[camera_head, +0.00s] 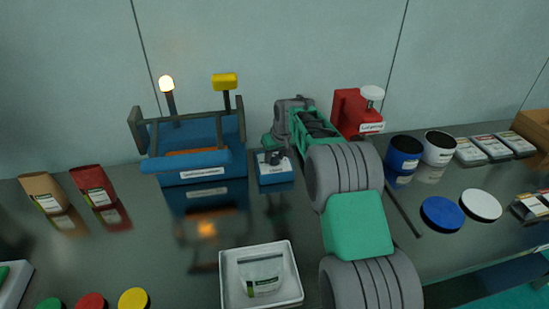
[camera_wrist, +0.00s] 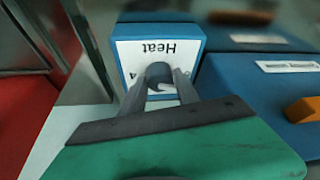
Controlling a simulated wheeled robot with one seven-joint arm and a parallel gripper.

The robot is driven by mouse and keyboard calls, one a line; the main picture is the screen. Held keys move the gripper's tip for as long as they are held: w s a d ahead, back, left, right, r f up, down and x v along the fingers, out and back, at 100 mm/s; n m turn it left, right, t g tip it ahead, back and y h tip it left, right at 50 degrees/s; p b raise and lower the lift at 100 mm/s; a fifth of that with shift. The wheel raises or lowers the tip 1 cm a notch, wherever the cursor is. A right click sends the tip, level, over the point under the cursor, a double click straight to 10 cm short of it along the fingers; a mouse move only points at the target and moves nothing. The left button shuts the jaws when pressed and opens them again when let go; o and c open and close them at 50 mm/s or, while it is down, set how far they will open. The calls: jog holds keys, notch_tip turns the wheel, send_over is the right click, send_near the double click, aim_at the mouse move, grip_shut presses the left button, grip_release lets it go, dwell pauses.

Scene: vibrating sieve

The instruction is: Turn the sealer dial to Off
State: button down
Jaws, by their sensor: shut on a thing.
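The dial (camera_wrist: 157,72) is a small grey knob on the face of a small blue box with a white panel (camera_wrist: 130,48). The panel reads "Heat" upside down in the wrist view, with a "4" left of the knob. The box (camera_head: 276,177) stands on the table in the head view, right of a larger blue machine. My gripper (camera_wrist: 161,82) is shut on the knob, one finger on each side. In the head view my gripper (camera_head: 272,150) is above the box and covers the knob. No "Off" mark is legible, so the dial's setting cannot be read.
The larger blue machine (camera_head: 190,175) has a grey frame, a lit lamp (camera_head: 166,83) and a yellow-topped post (camera_head: 225,82). A red device (camera_head: 352,114) stands close right of my arm. A white tray (camera_head: 229,296) with a pouch (camera_head: 261,274) is in front.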

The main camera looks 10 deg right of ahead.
jog(key=shift+d+n+y, duration=0.15)
jog(key=shift+n+y, duration=0.15)
jog(key=shift+n, duration=0.5)
jog(key=c, duration=0.9)
grip_release()
